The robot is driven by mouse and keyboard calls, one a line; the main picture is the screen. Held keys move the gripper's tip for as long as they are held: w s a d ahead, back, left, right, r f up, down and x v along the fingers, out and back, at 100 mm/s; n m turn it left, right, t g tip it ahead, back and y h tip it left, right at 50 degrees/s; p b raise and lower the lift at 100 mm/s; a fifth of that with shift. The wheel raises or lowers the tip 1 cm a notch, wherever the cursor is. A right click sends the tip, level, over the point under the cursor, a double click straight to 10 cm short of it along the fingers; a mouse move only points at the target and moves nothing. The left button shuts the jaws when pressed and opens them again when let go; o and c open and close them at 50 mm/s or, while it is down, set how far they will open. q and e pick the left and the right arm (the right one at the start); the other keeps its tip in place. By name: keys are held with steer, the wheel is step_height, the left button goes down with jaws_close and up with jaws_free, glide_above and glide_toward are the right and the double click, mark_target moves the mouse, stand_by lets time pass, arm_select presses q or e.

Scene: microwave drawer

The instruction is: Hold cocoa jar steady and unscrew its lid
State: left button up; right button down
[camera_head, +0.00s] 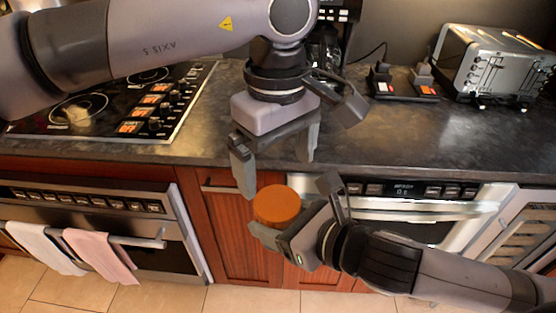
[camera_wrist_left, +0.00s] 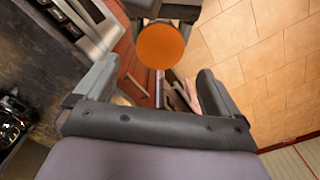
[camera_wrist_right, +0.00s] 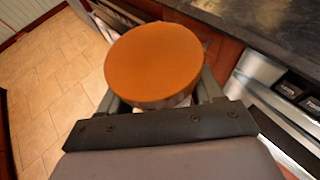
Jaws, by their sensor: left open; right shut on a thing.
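The cocoa jar's round orange-brown lid (camera_head: 277,204) faces up in the head view, in front of the counter. My right gripper (camera_head: 268,228) is shut on the jar body below the lid and holds it in the air. The lid fills the middle of the right wrist view (camera_wrist_right: 154,64), and a strip of the jar (camera_wrist_right: 165,103) shows under it. My left gripper (camera_head: 275,172) is open and empty, pointing down above and behind the lid. In the left wrist view the lid (camera_wrist_left: 160,46) lies beyond and between the open fingers, apart from them. Most of the jar body is hidden.
The dark counter (camera_head: 200,133) runs behind my grippers, with a cooktop (camera_head: 105,105) at left and a toaster (camera_head: 492,62) at right. An oven (camera_head: 90,215) with towels is at lower left. Red cabinet doors (camera_head: 232,235) are behind the jar.

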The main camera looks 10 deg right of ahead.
mark_target(277, 202)
arm_select(q)
step_height(277, 202, down, 7)
stand_by(0.3)
steer(key=shift+c, duration=0.3)
steer(key=c, duration=1.1)
steer(key=shift+n, duration=1.8)
steer(key=o, duration=1.2)
steer(key=shift+c, duration=0.2)
steer(key=shift+r, duration=0.1)
